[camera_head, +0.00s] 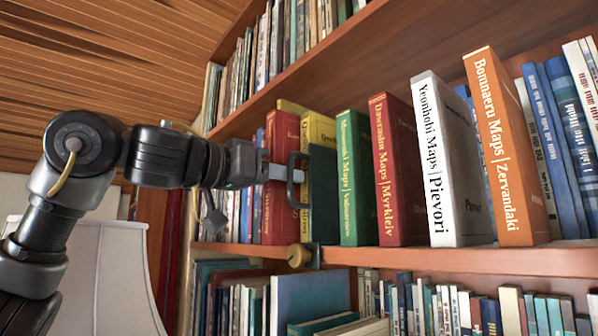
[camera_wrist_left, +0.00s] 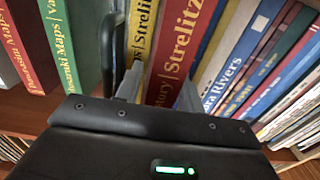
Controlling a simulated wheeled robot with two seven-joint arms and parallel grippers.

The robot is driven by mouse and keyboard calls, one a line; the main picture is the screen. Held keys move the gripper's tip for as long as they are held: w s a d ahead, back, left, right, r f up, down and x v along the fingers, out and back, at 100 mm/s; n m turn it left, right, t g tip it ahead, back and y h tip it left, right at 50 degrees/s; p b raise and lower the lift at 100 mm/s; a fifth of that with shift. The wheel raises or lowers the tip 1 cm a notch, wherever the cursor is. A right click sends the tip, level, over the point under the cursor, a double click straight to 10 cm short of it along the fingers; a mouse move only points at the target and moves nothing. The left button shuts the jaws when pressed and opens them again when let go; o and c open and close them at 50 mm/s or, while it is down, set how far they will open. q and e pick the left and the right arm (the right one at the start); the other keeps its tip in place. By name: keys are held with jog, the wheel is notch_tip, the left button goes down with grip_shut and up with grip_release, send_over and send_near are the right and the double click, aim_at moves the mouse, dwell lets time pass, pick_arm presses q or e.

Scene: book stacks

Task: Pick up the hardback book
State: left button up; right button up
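Several upright books stand on the middle shelf, and I cannot tell which one the task calls the hardback book. My left gripper (camera_head: 283,173) is at the spines of a red book (camera_head: 281,133) and a yellow book (camera_head: 317,131). In the left wrist view, the fingers of my left gripper (camera_wrist_left: 159,93) are apart, one on each side of the lower spine of the red book marked "Strelitz" (camera_wrist_left: 178,45). The yellow book (camera_wrist_left: 142,28) is just left of it. Contact with the spine cannot be told. My right gripper is out of view.
A dark green panel (camera_head: 322,190) with a black handle (camera_head: 292,180) stands close beside the gripper. A brass knob (camera_head: 299,256) is at the shelf edge (camera_head: 440,258). Green, red, white and orange (camera_head: 508,150) books stand to the right. A pale lampshade (camera_head: 105,270) is lower left.

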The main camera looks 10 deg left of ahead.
pick_arm(q)
jog(key=shift+s, duration=0.2)
jog(key=shift+c, duration=0.7)
grip_shut()
jog(key=shift+w+r, duration=0.1)
